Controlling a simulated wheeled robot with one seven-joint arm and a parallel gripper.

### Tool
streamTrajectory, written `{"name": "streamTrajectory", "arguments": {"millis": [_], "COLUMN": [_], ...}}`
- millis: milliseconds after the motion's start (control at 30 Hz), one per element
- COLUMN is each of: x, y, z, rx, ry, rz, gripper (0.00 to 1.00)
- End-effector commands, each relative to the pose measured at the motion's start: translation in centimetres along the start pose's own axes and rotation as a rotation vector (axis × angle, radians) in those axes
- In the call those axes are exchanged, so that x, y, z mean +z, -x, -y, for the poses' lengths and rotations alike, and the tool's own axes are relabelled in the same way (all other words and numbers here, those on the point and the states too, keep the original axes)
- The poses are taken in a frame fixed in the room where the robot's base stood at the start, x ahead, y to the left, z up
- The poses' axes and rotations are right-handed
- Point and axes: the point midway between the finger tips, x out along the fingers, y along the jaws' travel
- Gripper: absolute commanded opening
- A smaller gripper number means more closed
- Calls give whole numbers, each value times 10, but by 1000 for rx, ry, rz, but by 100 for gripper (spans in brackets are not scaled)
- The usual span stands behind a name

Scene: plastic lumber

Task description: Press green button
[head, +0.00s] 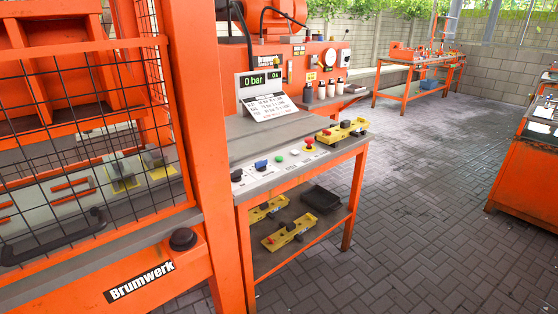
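The green button (280,158) is a small round knob on the front control strip of a grey-topped orange table (262,139). A blue knob (261,165) and a black knob (236,174) sit to its left. A white knob (294,152) and a red mushroom button (309,143) sit to its right. Nothing covers the green button. My gripper is not in view.
A display (259,81) reading 0 bar and a tilted instruction card (266,106) stand behind the strip. A yellow device (342,131) lies at the table's right end. An orange caged press (95,145) fills the left.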

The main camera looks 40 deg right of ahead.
Motion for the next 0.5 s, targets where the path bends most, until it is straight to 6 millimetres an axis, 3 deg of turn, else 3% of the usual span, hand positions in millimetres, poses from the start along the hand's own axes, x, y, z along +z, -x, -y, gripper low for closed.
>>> {"name": "streamTrajectory", "arguments": {"millis": [67,400,500], "x": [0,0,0], "y": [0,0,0], "z": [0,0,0], "rx": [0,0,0], "ry": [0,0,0], "rz": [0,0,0], "gripper": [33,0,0]}}
